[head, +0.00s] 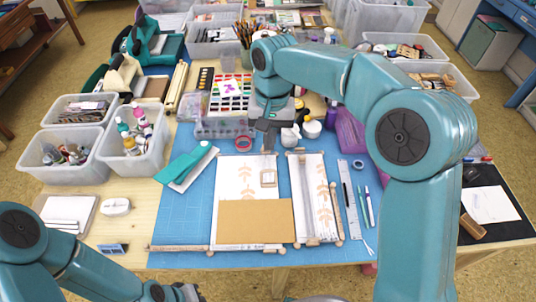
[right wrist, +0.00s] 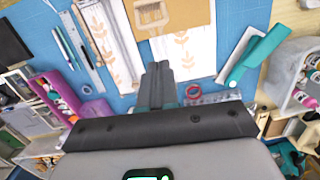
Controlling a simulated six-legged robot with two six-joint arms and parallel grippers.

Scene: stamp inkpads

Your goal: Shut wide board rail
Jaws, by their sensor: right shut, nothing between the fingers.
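My right gripper (head: 268,142) is shut and empty above the wide board's far right corner.
A teal-and-white tool (head: 190,165) lies left of the wide board, and a red tape ring (head: 243,143) sits beyond it. A ruler (head: 347,205) and pens lie at right. Bins (head: 135,165) stand at left. The mat's left part is clear.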

